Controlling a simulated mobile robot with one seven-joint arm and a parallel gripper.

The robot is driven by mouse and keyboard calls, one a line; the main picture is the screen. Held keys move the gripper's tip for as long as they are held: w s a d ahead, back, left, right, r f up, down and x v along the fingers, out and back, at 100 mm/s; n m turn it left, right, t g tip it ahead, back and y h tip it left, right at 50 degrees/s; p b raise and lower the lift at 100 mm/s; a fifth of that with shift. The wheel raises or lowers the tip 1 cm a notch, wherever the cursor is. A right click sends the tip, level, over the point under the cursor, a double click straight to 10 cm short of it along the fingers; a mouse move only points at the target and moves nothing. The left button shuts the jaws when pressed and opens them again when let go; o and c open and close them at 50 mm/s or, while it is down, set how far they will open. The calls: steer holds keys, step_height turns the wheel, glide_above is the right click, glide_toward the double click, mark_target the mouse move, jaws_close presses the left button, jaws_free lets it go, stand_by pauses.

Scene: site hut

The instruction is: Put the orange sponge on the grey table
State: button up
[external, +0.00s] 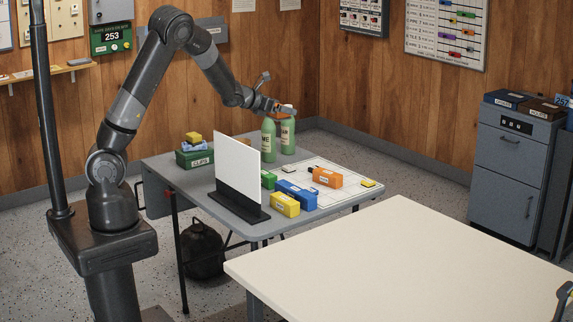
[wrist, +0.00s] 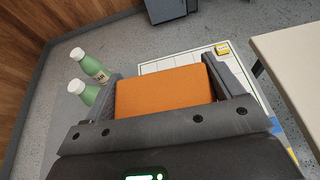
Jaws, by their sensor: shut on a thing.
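The orange sponge (wrist: 165,90) fills the space between the two fingers of my gripper (wrist: 168,92) in the wrist view, with both fingers against its sides. In the external view my gripper (external: 278,107) is raised above the far part of the grey table (external: 190,180), near the green bottles, and the sponge is mostly hidden there. The sponge is held clear of the tabletop. The grey table carries several objects and has some bare surface at its left and front.
Two green bottles (external: 268,140) stand just below my gripper. A white upright panel (external: 238,165) stands mid-table, with yellow (external: 285,205), blue (external: 297,194) and orange (external: 324,177) blocks to its right. A green box (external: 195,158) sits behind it. A cream table (external: 400,250) stands in front, bare.

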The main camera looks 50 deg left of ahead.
steer(key=s+a+m+h, duration=0.2)
steer(key=s+a, duration=0.5)
steer(key=a, duration=0.6)
steer(key=m+g+h, duration=0.1)
steer(key=m+h, duration=0.1)
glide_above(201, 180)
steer(key=shift+h, duration=0.3)
steer(key=shift+d+f, duration=0.15)
steer(key=shift+f, duration=5.9)
steer(key=shift+d+f, duration=0.1)
steer(key=shift+f, duration=5.9)
steer(key=shift+f, duration=0.6)
steer(key=o, duration=0.9)
steer(key=shift+c, duration=0.2)
steer(key=v, duration=1.1)
